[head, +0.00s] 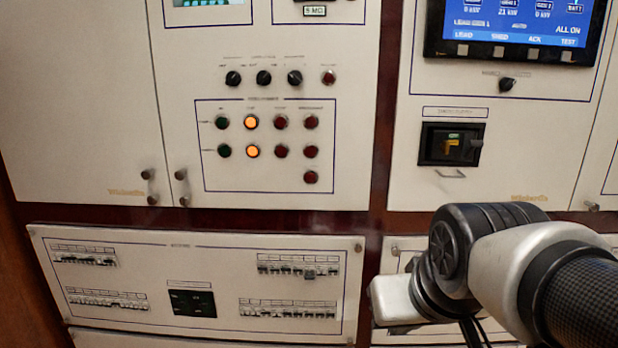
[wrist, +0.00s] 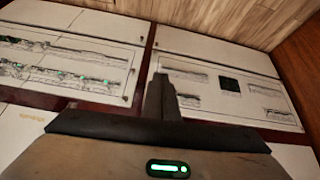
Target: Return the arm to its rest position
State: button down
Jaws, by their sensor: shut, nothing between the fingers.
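My arm (head: 500,260) reaches in from the lower right in the head view, in front of the right-hand lower panel. Its fingertips cannot be made out there. In the wrist view my gripper (wrist: 161,95) shows as a dark pair of fingers closed together, with nothing between them. Beyond the fingers are cream panels with breaker rows. The lower breaker panel (head: 200,325) is to the left of my arm in the head view, and the arm stands apart from it. Whether the fingers touch any panel cannot be told.
Above is a cabinet door with knobs and lit orange buttons (head: 252,122). A screen (head: 515,22) and a dark recessed switch (head: 451,144) are at the upper right. Small door knobs (head: 150,174) stick out. The wrist view also shows wooden planks (wrist: 200,20).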

jog(key=s+d, duration=0.1)
jog(key=s, duration=0.4)
notch_tip(320, 180, up, 27)
jog(key=p, duration=2.8)
jog(key=shift+r+g, duration=0.2)
jog(key=shift+g, duration=0.2)
jog(key=c, duration=2.5)
grip_release()
